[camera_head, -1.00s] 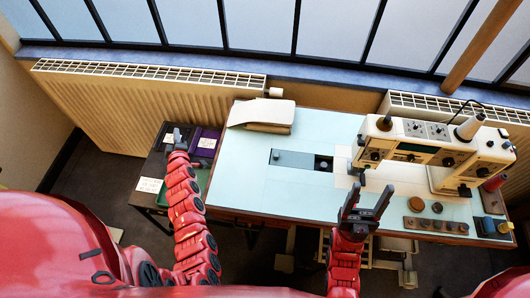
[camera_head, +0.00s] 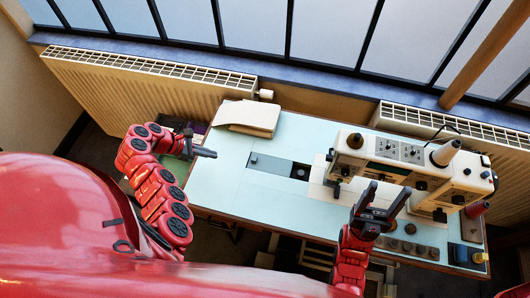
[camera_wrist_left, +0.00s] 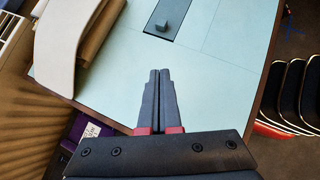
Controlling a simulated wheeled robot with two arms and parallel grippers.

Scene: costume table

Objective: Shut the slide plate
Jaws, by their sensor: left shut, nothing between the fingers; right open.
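The slide plate (camera_head: 270,163) is a grey-blue strip set in the pale blue table top, with a small dark knob at its left end. To its right a dark opening (camera_head: 300,172) shows a round part inside, uncovered. The plate also shows at the top of the left wrist view (camera_wrist_left: 180,12). My left gripper (camera_head: 212,153) is shut and empty, above the table's left part, left of the plate and apart from it. Its closed fingers show in the left wrist view (camera_wrist_left: 158,76). My right gripper (camera_head: 388,196) is open and empty in front of the sewing machine.
The white sewing machine (camera_head: 410,165) stands right of the opening. A beige folded stack (camera_head: 248,117) lies at the back left. Dark round and flat parts (camera_head: 408,247) lie at the front right. The table between my left gripper and the plate is clear.

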